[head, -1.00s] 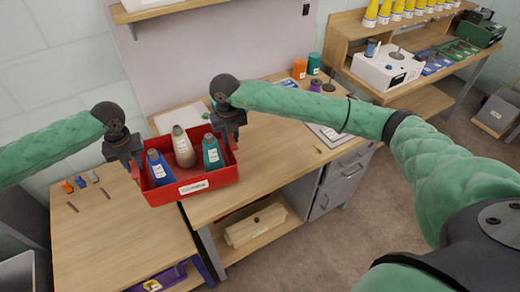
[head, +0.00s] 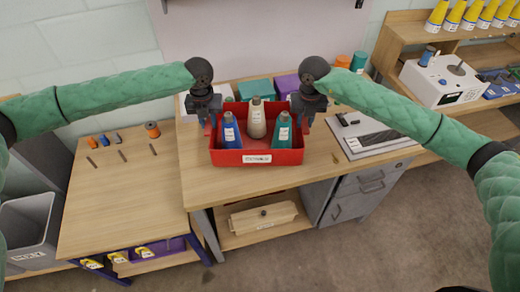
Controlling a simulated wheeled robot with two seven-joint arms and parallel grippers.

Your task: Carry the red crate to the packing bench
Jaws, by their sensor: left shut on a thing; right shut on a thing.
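The red crate (head: 230,158) is in the middle of the head view, with a white label on its front wall. My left gripper (head: 209,122) is shut on the crate's left end. My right gripper (head: 305,120) is shut on its right end. The crate is level, over the wooden bench (head: 335,172) near its front edge. I cannot tell whether its base touches the top.
A lower table (head: 110,205) with small spools stands at the left. A laptop-like grey device (head: 368,138) lies right of the crate. Teal and purple boxes (head: 286,85) stand behind it. A white machine (head: 445,82) and yellow cones (head: 455,15) are at the right. A grey bin (head: 32,232) stands lower left.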

